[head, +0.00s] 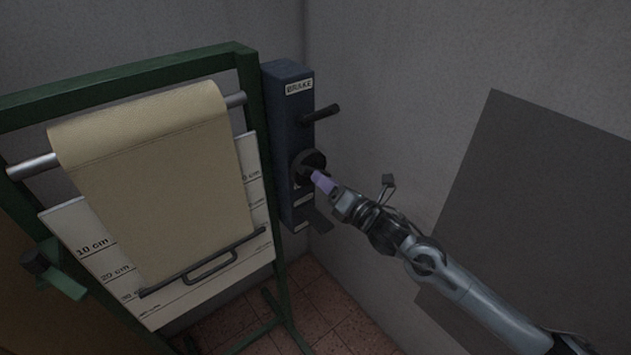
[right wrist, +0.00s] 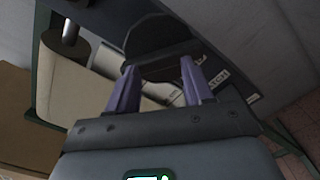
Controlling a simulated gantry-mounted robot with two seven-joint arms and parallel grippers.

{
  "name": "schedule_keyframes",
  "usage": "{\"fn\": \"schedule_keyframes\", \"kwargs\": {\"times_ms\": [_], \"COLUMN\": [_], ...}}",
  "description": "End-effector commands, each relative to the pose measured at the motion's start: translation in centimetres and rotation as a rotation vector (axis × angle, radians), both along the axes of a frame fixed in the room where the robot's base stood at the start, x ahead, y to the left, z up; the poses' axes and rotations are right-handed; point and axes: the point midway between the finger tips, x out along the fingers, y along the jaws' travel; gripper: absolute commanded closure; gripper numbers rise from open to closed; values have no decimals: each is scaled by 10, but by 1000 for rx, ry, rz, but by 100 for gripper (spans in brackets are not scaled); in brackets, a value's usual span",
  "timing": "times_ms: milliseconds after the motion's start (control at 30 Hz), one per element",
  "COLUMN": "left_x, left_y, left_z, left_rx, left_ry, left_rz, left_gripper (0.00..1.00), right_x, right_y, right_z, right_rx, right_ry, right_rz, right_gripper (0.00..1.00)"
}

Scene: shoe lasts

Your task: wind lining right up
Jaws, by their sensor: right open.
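The cream lining (head: 155,180) hangs from a metal roller (head: 235,99) in a green frame. Its lower edge has a dark bar with a handle (head: 210,266), in front of a board marked in cm, near the 30 cm mark. A blue box (head: 287,95) labelled BRAKE stands at the frame's right, with a black lever (head: 322,113) and a round black knob (head: 308,160). My right gripper (head: 318,179) is open at the knob. In the right wrist view its purple fingers (right wrist: 160,70) straddle the knob's raised bar (right wrist: 160,58); contact cannot be told. My left gripper is not in view.
The white board (head: 90,231) stands behind the lining. The green frame (head: 250,80) stands on a tiled floor (head: 320,310). Grey walls close in behind, and a dark grey panel (head: 530,200) is at the right.

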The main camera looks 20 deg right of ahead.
Motion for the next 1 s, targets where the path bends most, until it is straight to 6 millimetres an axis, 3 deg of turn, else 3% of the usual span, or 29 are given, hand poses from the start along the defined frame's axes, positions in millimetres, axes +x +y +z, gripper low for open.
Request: {"fn": "schedule_keyframes", "kwargs": {"times_ms": [33,267,500,833,1000], "left_x": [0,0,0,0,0], "left_y": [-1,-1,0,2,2], "left_z": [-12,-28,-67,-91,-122], "left_rx": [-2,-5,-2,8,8], "left_ry": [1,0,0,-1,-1], "left_rz": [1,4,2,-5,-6], "left_gripper": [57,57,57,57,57], "right_x": [0,0,0,0,0], "right_y": [-1,-1,0,0,-1], "right_z": [-4,-4,-6,-4,-7], "right_rx": [-51,-202,-483,-679,-865], "right_ry": [-24,-86,-204,-284,-362], "right_rz": [0,-1,-1,1,-3], "right_gripper": [49,49,49,49,49]}}
